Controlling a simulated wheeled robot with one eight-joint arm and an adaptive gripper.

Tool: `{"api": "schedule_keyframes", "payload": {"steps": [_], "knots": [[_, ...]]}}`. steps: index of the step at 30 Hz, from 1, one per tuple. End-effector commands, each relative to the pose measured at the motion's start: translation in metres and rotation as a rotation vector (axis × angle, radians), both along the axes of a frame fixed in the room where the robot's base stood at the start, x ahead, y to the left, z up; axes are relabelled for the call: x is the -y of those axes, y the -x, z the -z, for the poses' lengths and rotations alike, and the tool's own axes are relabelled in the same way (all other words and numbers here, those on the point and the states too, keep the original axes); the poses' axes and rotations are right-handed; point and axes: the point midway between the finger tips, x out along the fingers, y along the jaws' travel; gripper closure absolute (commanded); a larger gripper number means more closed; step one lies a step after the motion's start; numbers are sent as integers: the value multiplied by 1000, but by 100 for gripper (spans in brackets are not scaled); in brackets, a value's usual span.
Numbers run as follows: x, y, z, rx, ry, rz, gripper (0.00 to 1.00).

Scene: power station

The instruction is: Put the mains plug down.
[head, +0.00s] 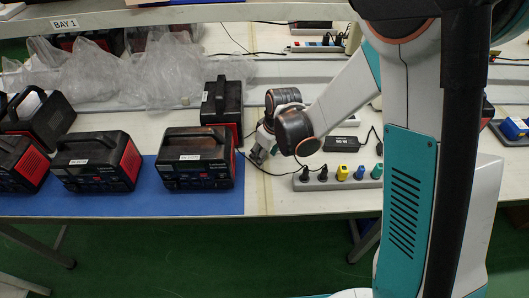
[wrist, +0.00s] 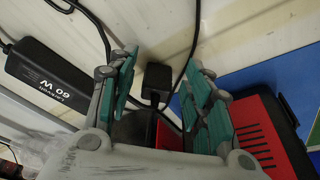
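The mains plug (wrist: 157,79) is black and shows between my gripper's two teal fingers in the wrist view, with dark cable beside it. A gap shows on both sides of it, so the fingers are apart and not closed on it. It appears to be at the white bench top; exact contact is unclear. My gripper (wrist: 162,62) is open, pointing down. In the head view my gripper (head: 261,150) is low over the bench, just right of the blue mat's edge, and my arm partly hides it. The plug is hard to make out there.
A black 60 W adapter (wrist: 58,75) lies left in the wrist view. A red-and-black power station (wrist: 262,135) is close on the right; others stand on the blue mat (head: 205,202). A power strip (head: 335,183) with several plugs lies right of my gripper. Plastic bags (head: 150,70) lie behind.

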Motion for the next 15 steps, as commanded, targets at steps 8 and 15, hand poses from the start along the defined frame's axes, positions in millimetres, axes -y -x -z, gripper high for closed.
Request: {"api": "schedule_keyframes", "payload": {"steps": [8, 15], "knots": [[0, 0, -2, 0, 0, 0, 54], [4, 4, -32, 0, 0, 0, 54]]}}
